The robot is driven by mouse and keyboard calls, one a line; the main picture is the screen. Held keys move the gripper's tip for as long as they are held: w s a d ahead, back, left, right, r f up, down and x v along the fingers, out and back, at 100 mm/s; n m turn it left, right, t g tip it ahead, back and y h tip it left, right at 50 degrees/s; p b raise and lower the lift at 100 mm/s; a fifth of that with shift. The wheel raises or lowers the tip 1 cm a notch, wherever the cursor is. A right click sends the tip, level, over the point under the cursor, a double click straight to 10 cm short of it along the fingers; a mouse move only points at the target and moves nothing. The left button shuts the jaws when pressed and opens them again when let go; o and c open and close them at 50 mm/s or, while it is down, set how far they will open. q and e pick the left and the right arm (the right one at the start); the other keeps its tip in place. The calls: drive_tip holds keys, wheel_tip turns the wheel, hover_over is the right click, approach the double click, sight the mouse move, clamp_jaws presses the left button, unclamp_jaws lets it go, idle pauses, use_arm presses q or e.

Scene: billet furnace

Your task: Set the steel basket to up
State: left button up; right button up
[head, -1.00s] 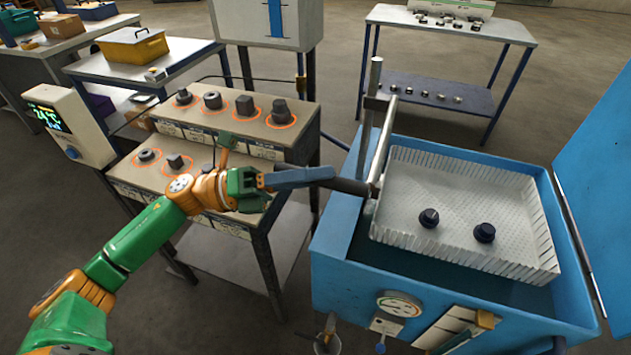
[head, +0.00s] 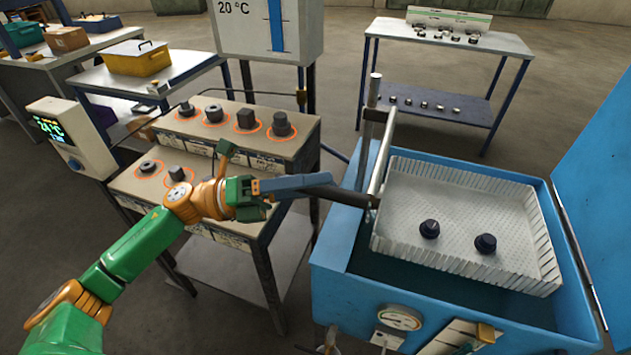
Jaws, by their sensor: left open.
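The steel basket (head: 405,168) is a pale perforated tray with slatted walls. It sits inside the open blue tank (head: 335,290), with two dark round parts in it. A dark bar-shaped handle (head: 350,196) sticks out left from a metal arm (head: 383,155) beside the basket's left edge. My left gripper (head: 322,184) is open, with its blue-grey finger beside the free end of the handle. The other finger is mostly hidden, so I cannot tell whether they touch. My right gripper is out of view.
An upright post (head: 368,110) stands at the tank's left back. The tank's lid (head: 605,190) stands open at right. A stepped stand (head: 290,160) with dark samples is under and behind my left arm. A grey table (head: 460,40) stands at the back.

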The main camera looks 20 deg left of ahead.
use_arm(q)
drive_tip(key=b+v, duration=0.3)
drive_tip(key=v, duration=0.4)
drive_tip(key=shift+b, duration=0.35)
